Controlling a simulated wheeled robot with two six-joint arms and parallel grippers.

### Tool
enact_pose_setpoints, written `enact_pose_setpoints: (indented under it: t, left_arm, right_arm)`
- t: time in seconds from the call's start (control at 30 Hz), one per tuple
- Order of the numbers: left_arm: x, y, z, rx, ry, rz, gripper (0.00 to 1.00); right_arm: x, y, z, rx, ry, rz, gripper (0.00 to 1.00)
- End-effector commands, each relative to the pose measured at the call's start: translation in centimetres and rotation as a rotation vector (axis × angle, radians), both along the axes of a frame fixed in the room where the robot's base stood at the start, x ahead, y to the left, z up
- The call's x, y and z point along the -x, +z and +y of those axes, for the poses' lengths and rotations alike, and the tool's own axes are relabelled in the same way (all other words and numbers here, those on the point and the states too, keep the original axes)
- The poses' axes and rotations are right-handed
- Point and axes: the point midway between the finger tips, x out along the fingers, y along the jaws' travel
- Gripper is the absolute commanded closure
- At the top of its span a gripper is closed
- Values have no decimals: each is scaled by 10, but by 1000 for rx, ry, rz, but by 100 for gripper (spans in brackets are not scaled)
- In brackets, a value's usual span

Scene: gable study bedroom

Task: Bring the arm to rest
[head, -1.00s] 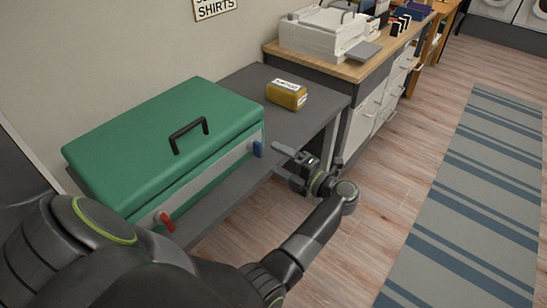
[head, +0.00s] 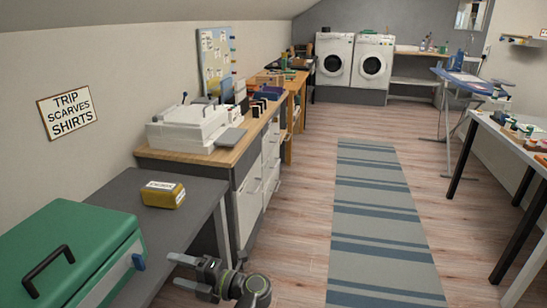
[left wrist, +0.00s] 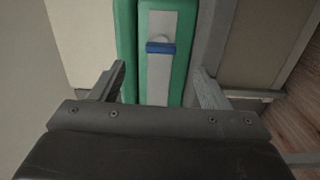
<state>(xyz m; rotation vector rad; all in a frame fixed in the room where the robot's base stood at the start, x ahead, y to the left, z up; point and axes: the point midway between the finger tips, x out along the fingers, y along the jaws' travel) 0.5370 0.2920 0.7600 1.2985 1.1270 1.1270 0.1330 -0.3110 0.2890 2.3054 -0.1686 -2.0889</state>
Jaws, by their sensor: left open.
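My left gripper (head: 190,274) is in the lower middle of the head view, beside the right end of the green case and off the front edge of the grey table. In the left wrist view its two fingers (left wrist: 160,88) stand wide apart with nothing between them. Beyond them are the green case (left wrist: 126,40) and its blue latch (left wrist: 160,48). In the head view the green case (head: 70,235) is shut, with a black handle on its lid and the blue latch (head: 138,262) on its front. My right gripper is not in view.
The grey table (head: 115,190) carries the case and a yellow labelled box (head: 163,195). Behind it is a wooden-topped cabinet (head: 232,155) with a white machine (head: 187,125). A striped rug (head: 380,220) lies on open floor to the right. A white table (head: 520,150) stands at far right.

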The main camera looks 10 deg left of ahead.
Motion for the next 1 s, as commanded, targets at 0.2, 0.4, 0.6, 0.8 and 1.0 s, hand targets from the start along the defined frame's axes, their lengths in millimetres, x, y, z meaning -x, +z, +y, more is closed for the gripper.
enact_pose_setpoints:
  t: [0.2,0.4,0.6,0.8,1.0]
  left_arm:
    - [-14,-24,12,-223,-234,132,31]
    - [-26,-82,1,-453,-588,387,31]
    - [-5,-179,-21,-578,-962,731,31]
    - [70,-300,-35,-585,-1332,1144,31]
    - [187,-399,-28,-481,-1629,1556,31]
  right_arm:
    - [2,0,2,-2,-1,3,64]
    - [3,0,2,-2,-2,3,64]
    - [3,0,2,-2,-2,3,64]
    - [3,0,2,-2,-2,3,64]
    - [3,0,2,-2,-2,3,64]
